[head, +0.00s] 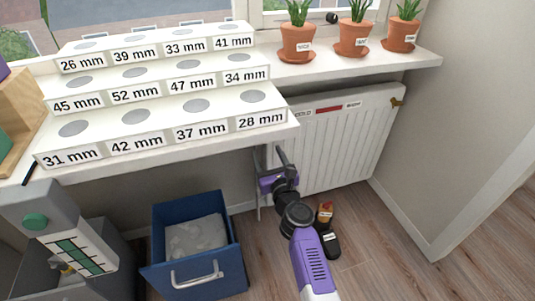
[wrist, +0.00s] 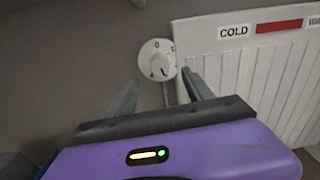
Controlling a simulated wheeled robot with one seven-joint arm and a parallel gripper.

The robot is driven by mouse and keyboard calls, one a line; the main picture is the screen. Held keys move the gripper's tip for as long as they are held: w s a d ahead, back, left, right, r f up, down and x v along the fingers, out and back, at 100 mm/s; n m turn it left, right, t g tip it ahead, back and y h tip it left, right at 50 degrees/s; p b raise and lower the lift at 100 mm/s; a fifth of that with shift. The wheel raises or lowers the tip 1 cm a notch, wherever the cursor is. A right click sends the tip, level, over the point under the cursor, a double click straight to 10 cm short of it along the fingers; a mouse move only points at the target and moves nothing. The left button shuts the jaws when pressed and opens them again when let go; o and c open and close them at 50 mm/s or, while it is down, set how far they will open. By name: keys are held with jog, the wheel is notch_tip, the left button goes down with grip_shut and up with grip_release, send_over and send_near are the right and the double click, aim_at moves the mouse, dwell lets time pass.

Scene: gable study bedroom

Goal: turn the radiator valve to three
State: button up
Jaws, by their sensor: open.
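The radiator valve (wrist: 156,58) is a round white dial with dark marks in the wrist view. A 0 shows at its top and a partly cut mark at its upper right; a dark pointer line sits low on its face. I cannot read a three. My gripper (wrist: 160,78) is open and empty, its two dark fingers on either side below the dial, apparently short of it. In the head view my gripper (head: 272,168) is by the left end of the white radiator (head: 345,140) and the valve is hidden.
A COLD label and red strip (wrist: 279,25) are on the radiator. The white stepped stand (head: 290,133) overhangs at the left. A blue drawer (head: 195,280) stands open below. Potted plants (head: 298,42) line the sill. Dark and orange items (head: 328,225) lie on the floor near my arm.

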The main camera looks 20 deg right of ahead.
jog(key=s+d+r+n+t, duration=0.1)
jog(key=s+d+r+n, duration=0.15)
jog(key=s+n, duration=0.85)
jog(key=s+d+r+n, duration=0.1)
jog(key=s+d+n, duration=0.2)
jog(key=s+n, duration=0.7)
jog(key=s+a+r+n+g, duration=0.2)
jog(key=s+n, duration=0.5)
jog(key=s, duration=1.1)
jog(key=s+a+n+g, duration=0.3)
jog(key=s+n, duration=0.5)
jog(key=s, duration=1)
notch_tip(320, 180, up, 22)
jog(key=p, duration=2.2)
jog(key=shift+a+r+t+p, duration=0.15)
jog(key=shift+r+t+p, duration=0.05)
jog(key=shift+t+p, duration=0.2)
